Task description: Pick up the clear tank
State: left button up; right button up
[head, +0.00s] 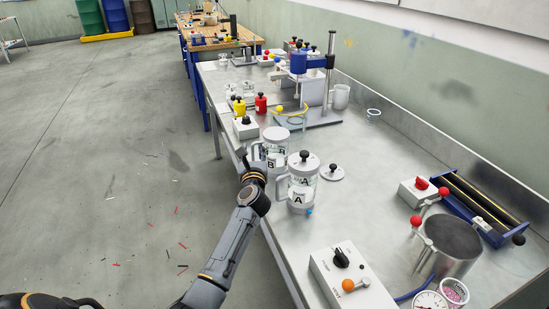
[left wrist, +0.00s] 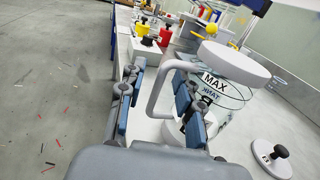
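A clear tank with a plain white lid and a white side handle (head: 275,148), its label showing a B, stands near the left edge of the steel bench. It also shows in the left wrist view (left wrist: 236,64), with MAX and a mirrored TANK on its wall. My left gripper (head: 250,166) is at its handle. In the left wrist view the gripper's fingers (left wrist: 158,100) are apart, with the upright handle in the gap between them. Contact with the handle cannot be told. A similar tank labelled A (head: 301,187), with a black knob, stands nearer. My right gripper is not in view.
A loose lid with a black knob (head: 332,173) lies right of tank A. A white switch box (head: 348,276) and a metal pot (head: 450,245) are nearer. Yellow (head: 239,107) and red (head: 261,103) containers and a press stand (head: 315,90) are beyond.

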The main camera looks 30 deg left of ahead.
pick_arm(q)
jog(key=shift+w+a, duration=0.25)
jog(key=shift+w, duration=0.2)
grip_shut()
jog(key=shift+r, duration=0.1)
